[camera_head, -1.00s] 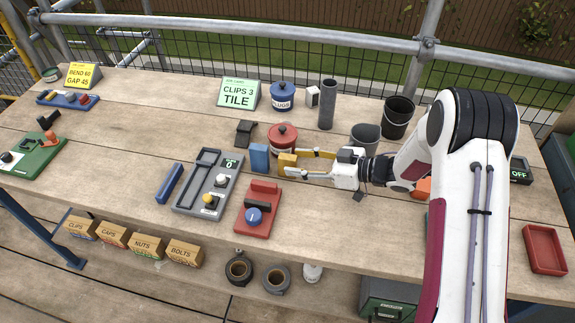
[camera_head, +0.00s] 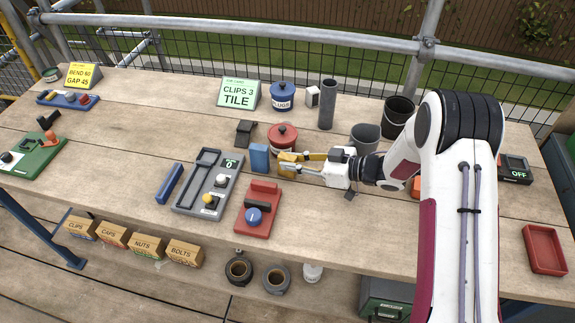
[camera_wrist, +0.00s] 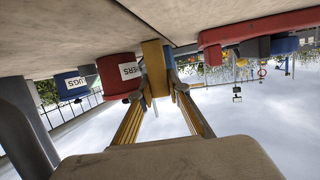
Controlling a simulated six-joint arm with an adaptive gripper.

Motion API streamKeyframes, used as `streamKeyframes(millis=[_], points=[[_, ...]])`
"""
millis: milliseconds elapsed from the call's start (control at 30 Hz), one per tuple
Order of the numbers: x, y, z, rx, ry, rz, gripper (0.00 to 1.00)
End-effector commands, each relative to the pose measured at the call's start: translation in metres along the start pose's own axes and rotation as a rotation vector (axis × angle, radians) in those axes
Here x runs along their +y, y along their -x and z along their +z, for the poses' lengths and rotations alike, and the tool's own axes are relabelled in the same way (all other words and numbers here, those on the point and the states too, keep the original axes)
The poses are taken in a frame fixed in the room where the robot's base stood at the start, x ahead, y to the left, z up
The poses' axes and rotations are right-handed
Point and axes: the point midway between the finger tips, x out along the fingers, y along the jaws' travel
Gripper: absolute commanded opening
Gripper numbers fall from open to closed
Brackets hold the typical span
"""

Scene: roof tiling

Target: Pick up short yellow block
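The short yellow block (camera_head: 284,164) stands on the wooden table, just right of a taller blue block (camera_head: 259,157) and in front of a red lidded pot (camera_head: 282,137). My gripper (camera_head: 287,163) reaches in from the right, low over the table, with its fingers closed against the block's two sides. In the upside-down wrist view, the yellow block (camera_wrist: 154,66) is between the fingertips (camera_wrist: 158,84), and the fingers appear to touch it. The block still appears to be at table level.
A grey tray with knobs (camera_head: 208,182) and a red device with a blue knob (camera_head: 257,211) lie in front. A grey cup (camera_head: 365,137) and a dark bucket (camera_head: 398,117) stand behind my gripper. The table's right front is mostly clear, with a red tray (camera_head: 544,249).

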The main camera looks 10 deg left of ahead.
Motion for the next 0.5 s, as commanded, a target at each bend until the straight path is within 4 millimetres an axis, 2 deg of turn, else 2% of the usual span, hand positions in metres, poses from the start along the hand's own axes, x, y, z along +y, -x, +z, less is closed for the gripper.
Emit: streamKeyframes(millis=[500], points=[[0.0003, 0.0018, -0.0064, 0.001, 0.002, 0.000, 0.00]])
